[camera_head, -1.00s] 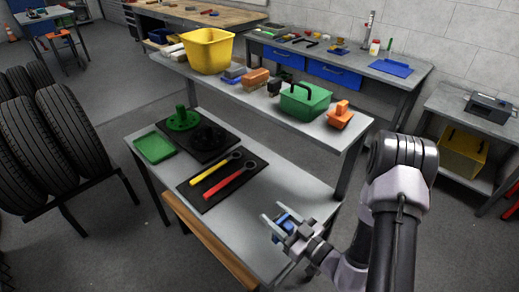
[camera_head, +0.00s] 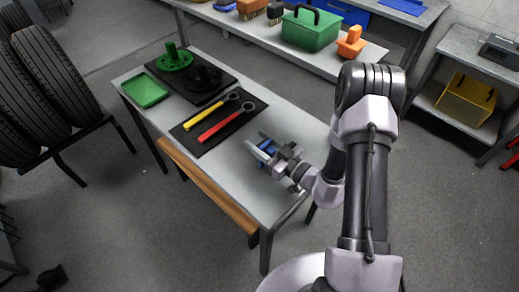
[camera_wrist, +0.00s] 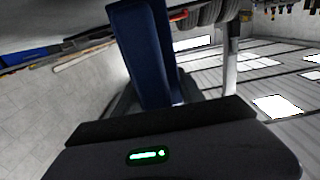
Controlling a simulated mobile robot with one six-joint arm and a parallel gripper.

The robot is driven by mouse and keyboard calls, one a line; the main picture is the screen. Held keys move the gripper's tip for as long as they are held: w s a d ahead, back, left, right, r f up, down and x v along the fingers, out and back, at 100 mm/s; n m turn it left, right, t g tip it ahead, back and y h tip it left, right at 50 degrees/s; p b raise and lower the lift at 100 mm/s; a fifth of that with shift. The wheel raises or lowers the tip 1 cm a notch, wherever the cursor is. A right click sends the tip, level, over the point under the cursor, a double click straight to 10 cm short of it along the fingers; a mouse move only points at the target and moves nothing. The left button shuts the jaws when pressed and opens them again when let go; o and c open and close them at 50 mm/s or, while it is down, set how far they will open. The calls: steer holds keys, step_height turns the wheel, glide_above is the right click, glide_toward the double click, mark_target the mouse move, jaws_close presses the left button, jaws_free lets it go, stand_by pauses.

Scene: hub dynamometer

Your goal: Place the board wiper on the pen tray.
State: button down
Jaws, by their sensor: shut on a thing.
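My gripper (camera_head: 257,142) is shut on a blue thing (camera_head: 267,147), likely the board wiper, small and partly hidden between the pale fingers. In the wrist view a dark blue block (camera_wrist: 146,55) stands up from the gripper, its lower end behind the dark housing. In the head view the gripper appears over the right part of the grey table (camera_head: 238,178), right of the wrenches. I cannot tell its height above the top. I cannot make out a thing that is surely the pen tray. A shallow green tray (camera_head: 146,91) lies at the table's far left corner.
A black mat (camera_head: 189,139) holds a yellow wrench (camera_head: 200,112) and a red wrench (camera_head: 217,128). Behind it, another dark mat bears a green flanged part (camera_head: 175,60) and a black one. A bench behind carries a green caddy (camera_head: 309,30) and an orange-handled tool (camera_head: 351,43). Tyres (camera_head: 50,75) stand left.

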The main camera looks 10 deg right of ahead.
steer(key=shift+s+f+p, duration=0.1)
steer(key=shift+f+p, duration=0.05)
steer(key=shift+p, duration=0.15)
steer(key=shift+f, duration=0.2)
steer(key=c, duration=0.7)
jaws_free()
